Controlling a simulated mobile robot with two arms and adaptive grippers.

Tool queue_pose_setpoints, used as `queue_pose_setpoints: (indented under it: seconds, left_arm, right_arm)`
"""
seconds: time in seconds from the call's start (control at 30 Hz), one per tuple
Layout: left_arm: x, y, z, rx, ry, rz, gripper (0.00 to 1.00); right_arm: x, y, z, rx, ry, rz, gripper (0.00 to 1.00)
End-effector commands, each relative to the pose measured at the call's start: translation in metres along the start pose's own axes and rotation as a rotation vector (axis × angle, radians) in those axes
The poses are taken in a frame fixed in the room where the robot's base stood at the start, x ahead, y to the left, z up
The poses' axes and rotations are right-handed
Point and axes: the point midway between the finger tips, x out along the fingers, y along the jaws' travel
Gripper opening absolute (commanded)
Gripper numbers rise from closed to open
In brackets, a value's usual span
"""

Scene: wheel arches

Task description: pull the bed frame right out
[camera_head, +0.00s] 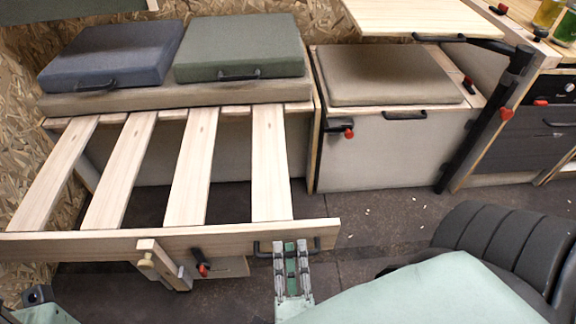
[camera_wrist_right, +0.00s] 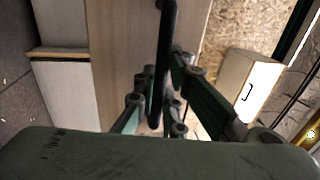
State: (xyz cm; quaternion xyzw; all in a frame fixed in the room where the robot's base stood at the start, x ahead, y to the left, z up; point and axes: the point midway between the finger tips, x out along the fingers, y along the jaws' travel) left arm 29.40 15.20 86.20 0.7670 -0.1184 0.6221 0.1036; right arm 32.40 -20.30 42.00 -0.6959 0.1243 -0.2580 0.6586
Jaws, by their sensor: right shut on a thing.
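The bed frame (camera_head: 110,240) is a pale wooden slatted frame at the left of the head view. Its slats run from the bench at the back to a front board, with open gaps between them. A black handle (camera_head: 263,247) sits on the right part of the front board. My right gripper (camera_head: 290,247) is at that board, shut on the handle. In the right wrist view its fingers (camera_wrist_right: 163,100) close around the black handle bar (camera_wrist_right: 166,50). A part of my left arm shows at the lower left corner; its gripper is not in view.
Blue (camera_head: 110,55) and green (camera_head: 240,47) cushions lie on a beige mattress (camera_head: 170,97) behind the slats. A red-knobbed latch (camera_head: 202,268) hangs below the front board. A beige-topped box (camera_head: 390,150) stands right of the frame.

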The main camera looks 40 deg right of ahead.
Motion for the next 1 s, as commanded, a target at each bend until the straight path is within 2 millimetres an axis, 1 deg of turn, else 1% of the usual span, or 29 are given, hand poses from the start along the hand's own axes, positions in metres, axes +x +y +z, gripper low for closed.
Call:
queue_pose_setpoints:
  seconds: [0.03, 0.2, 0.6, 0.63, 0.7, 1.0]
  left_arm:
    - [0.001, 0.000, 0.000, 0.000, 0.000, 0.000, 0.40]
    - [0.002, 0.000, 0.000, 0.000, -0.001, 0.000, 0.40]
    - [0.002, 0.000, 0.000, -0.001, -0.001, 0.000, 0.40]
    - [0.002, 0.000, 0.000, -0.001, -0.001, 0.000, 0.40]
    - [0.002, 0.000, 0.000, -0.001, -0.001, 0.000, 0.40]
    - [0.004, -0.001, -0.001, 0.002, 0.006, 0.000, 0.40]
  right_arm:
    - [-0.007, -0.001, 0.001, 0.001, -0.002, 0.004, 0.00]
    - [-0.017, -0.003, 0.001, 0.000, -0.002, 0.002, 0.00]
    - [-0.022, -0.003, 0.001, -0.001, -0.004, 0.006, 0.00]
    - [-0.023, -0.003, 0.001, -0.001, -0.004, 0.006, 0.12]
    - [-0.022, -0.003, 0.001, -0.001, -0.003, 0.006, 0.18]
    - [-0.019, -0.004, 0.000, 0.000, -0.001, 0.002, 0.18]
